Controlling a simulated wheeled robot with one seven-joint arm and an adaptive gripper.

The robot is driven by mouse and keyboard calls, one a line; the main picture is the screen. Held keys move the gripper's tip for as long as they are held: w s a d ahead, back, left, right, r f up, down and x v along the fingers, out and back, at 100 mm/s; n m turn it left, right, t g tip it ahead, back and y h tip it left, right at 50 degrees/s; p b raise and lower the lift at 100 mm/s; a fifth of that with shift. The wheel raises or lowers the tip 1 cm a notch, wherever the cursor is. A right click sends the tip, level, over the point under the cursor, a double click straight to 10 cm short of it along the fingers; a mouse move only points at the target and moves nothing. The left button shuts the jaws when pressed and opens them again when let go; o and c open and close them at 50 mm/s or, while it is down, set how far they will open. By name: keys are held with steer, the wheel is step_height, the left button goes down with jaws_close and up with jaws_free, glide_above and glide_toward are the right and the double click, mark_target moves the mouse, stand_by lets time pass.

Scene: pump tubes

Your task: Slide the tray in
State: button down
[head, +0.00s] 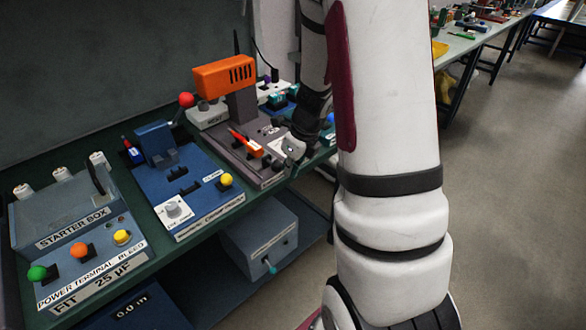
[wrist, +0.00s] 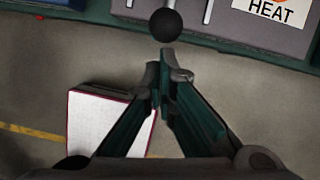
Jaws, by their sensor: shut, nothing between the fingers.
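A grey station (head: 262,181) with an orange overhead head (head: 224,76) stands on the green bench. A slanted orange piece (head: 246,143) lies on its top; I cannot tell whether this is part of the tray. My gripper (head: 291,148) is at the front right edge of this station. In the wrist view its fingers (wrist: 165,71) are shut and empty. A black ball knob (wrist: 166,25) shows just ahead of the fingertips, in front of a grey face with a HEAT label (wrist: 272,10). I cannot tell whether fingertips and knob touch. The tray itself is not clearly visible.
A blue station (head: 195,185) with a yellow knob stands left of the grey one. A starter box (head: 65,215) is farther left. A grey-blue box (head: 260,236) sits on the shelf below. Open floor (head: 510,190) lies to the right.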

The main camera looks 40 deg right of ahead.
mark_target(257, 146)
steer(key=w, duration=0.4)
steer(key=w+p, duration=0.1)
steer(key=w, duration=0.4)
steer(key=w+p, duration=0.1)
steer(key=w, duration=0.3)
steer(key=shift+w+a, duration=0.25)
steer(key=shift+w, duration=0.35)
steer(key=shift+r, duration=0.1)
steer(key=shift+s+d, duration=0.1)
steer(key=shift+s, duration=0.15)
steer(key=s, duration=0.1)
steer(key=s+r, duration=0.2)
steer(key=s, duration=0.1)
steer(key=shift+d+p, duration=0.3)
steer(key=shift+d, duration=0.1)
steer(key=v, duration=0.8)
steer(key=shift+r, duration=0.25)
